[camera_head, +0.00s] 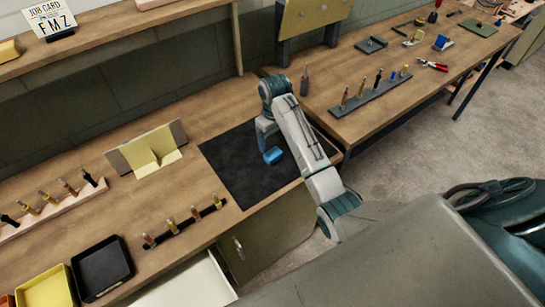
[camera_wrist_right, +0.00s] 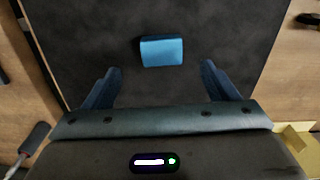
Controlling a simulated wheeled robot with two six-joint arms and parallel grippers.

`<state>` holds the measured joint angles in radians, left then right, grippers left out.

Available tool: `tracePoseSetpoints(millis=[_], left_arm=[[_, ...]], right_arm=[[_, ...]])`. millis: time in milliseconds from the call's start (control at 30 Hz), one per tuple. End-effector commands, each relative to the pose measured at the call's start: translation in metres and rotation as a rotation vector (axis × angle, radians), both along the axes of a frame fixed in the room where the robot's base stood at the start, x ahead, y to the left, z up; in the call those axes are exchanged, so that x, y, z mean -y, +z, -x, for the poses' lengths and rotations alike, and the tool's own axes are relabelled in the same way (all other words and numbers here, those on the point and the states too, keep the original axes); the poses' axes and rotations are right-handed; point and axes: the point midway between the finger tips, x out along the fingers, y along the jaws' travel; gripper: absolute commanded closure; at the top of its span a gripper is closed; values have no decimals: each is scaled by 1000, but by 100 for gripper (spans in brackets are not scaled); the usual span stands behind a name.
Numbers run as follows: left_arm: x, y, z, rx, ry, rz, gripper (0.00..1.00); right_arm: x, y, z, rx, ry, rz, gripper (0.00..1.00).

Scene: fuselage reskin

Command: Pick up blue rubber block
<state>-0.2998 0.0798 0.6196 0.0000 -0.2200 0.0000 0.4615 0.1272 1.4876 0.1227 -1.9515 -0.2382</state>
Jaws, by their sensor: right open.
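The blue rubber block (camera_head: 273,156) lies on the black mat (camera_head: 228,168) on the workbench. In the right wrist view the same block (camera_wrist_right: 162,51) lies flat on the dark mat, ahead of the fingertips and roughly centred between them. My right gripper (camera_head: 264,135) hangs over the mat, close to the block. In the right wrist view my right gripper (camera_wrist_right: 161,72) is open, with its two blue fingers spread wide and nothing between them. I cannot tell the exact height of the fingertips above the mat. My left gripper is not in view.
A yellow angled stand (camera_head: 150,152) is left of the mat. A rack of small tools (camera_head: 185,224) lies in front of it. Black tray (camera_head: 103,268) and yellow tray (camera_head: 45,288) are at lower left. A screwdriver (camera_head: 304,82) stands behind the arm. Another blue item (camera_head: 442,43) is on the right table.

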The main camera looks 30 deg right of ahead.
Motion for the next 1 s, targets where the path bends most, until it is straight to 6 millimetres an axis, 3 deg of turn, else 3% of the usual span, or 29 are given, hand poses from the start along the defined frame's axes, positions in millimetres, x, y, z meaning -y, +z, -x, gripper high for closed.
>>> tracePoseSetpoints(millis=[267,433,600,867,1000], left_arm=[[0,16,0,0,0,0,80],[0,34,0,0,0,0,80],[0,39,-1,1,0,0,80],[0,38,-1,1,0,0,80],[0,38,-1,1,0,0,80]], right_arm=[[-1,-19,0,0,0,-1,20],[-3,-41,-2,-3,0,-1,20],[-3,-63,-3,0,1,0,20],[-3,-67,-3,2,1,1,20],[-3,-67,-3,2,1,1,46]])
